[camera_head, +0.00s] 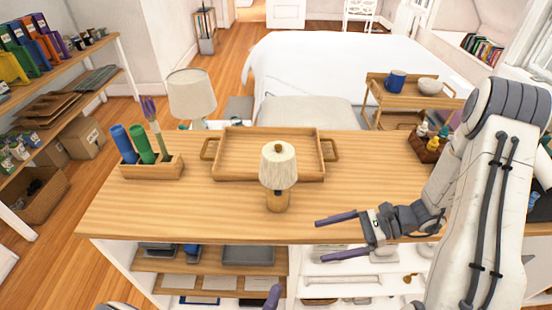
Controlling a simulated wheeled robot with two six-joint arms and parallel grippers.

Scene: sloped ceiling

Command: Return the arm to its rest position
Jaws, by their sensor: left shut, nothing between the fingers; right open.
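My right arm comes in from the right edge. My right gripper (316,239) is at the front edge of the wooden counter, its two purple fingers spread apart with nothing between them. My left gripper (272,296) shows only as a purple fingertip at the bottom edge, in front of the lower shelves. It is shut and empty, and the rest of it is out of the picture.
A small lamp (278,168) stands on the counter (215,212), left of my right gripper. Behind it lies a wooden tray (230,152). A wooden holder (155,168) stands at the left, and a box of small bottles (428,149) near my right arm. The counter's front left is clear.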

